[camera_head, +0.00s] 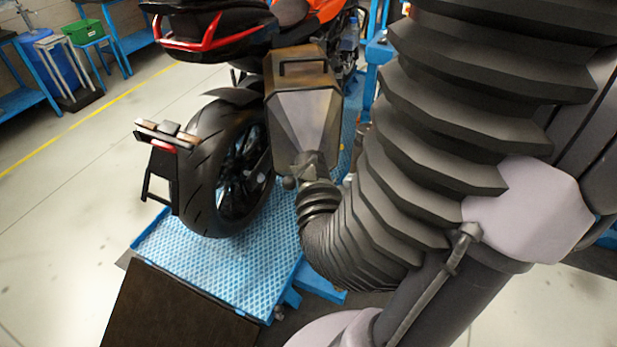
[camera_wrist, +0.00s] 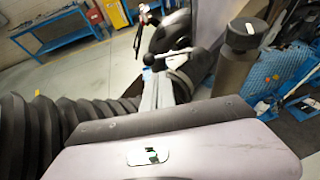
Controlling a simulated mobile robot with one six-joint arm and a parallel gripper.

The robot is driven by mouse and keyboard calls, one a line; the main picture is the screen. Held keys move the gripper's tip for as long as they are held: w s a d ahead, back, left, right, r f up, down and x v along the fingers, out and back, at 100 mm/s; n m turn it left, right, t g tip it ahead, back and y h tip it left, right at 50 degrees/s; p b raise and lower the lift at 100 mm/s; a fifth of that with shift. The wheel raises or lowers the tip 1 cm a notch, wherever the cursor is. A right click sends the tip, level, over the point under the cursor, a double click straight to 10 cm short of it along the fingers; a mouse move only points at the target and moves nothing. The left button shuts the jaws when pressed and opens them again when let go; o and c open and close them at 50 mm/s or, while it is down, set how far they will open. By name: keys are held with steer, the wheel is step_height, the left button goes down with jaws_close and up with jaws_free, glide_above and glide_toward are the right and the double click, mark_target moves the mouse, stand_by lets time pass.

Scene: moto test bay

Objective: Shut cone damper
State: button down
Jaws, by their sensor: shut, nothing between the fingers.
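The grey cone hood (camera_head: 305,120) stands behind the motorcycle's rear wheel, its narrow end pointing down into a black corrugated hose (camera_head: 335,230). A small dark round knob (camera_head: 289,183) sits at the cone's neck and looks like the damper handle. In the wrist view a black lever with a ball end (camera_wrist: 148,60) shows just beyond the fingers. My gripper (camera_wrist: 157,77) appears as two narrow grey fingers close together, shut and empty. Its tips are near the ball; I cannot tell whether they touch. I cannot make out my gripper in the head view. The damper plate is hidden.
The motorcycle's rear wheel (camera_head: 222,165) stands on a blue lift platform (camera_head: 220,255). A dark ramp (camera_head: 175,310) lies at its front. A dark cylinder (camera_wrist: 238,60) stands right of the lever in the wrist view. Open floor (camera_head: 60,220) lies to the left.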

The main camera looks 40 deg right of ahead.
mark_target(299, 175)
steer(key=b+x, duration=0.4)
steer(key=x, duration=0.8)
steer(key=shift+w+a+f, duration=0.15)
steer(key=shift+w, duration=0.15)
steer(key=shift+w, duration=0.1)
